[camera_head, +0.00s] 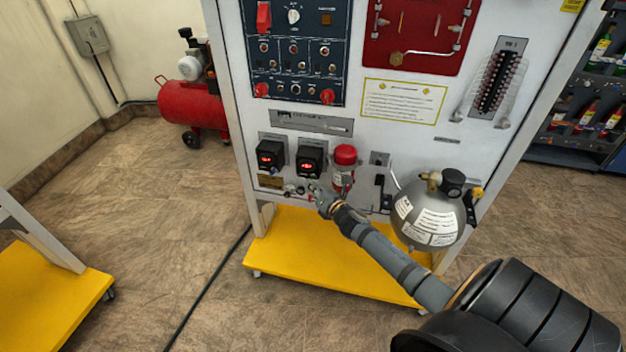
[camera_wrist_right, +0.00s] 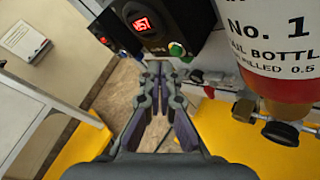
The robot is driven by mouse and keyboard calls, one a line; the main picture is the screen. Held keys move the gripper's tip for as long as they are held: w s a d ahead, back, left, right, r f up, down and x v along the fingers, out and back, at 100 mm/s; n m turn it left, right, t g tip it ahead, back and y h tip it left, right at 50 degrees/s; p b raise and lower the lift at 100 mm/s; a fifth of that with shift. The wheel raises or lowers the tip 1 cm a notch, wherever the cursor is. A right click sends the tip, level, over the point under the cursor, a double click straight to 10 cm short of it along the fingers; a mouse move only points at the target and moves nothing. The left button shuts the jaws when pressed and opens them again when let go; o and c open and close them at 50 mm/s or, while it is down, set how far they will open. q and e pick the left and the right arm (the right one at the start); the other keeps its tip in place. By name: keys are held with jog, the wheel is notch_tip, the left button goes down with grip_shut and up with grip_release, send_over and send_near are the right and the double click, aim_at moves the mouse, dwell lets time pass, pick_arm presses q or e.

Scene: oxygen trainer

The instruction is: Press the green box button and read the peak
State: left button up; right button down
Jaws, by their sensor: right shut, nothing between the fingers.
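Two black boxes with lit red displays sit side by side on the white panel, a left box (camera_head: 271,155) and a right box (camera_head: 310,158). In the right wrist view, the green button (camera_wrist_right: 177,49) shows at the lower right of the nearer box (camera_wrist_right: 165,22). Its red display (camera_wrist_right: 141,24) looks like 157, seen at a slant. My right gripper (camera_head: 318,190) is just below the right box. In the right wrist view, its fingertips (camera_wrist_right: 159,68) are together and empty, a little below and left of the green button; contact is not visible. My left gripper is not in view.
A red-topped bottle (camera_head: 344,165) and a grey gas cylinder (camera_head: 430,216) stand right of the boxes, near my right arm. Small fittings (camera_head: 294,190) sit below the boxes. A yellow base (camera_head: 310,258) juts out under the panel.

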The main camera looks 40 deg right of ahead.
jog(key=s+a+b, duration=0.1)
jog(key=s+a, duration=0.2)
jog(key=shift+s+a, duration=0.1)
jog(key=shift+a, duration=0.3)
dwell(0.3)
dwell(0.7)
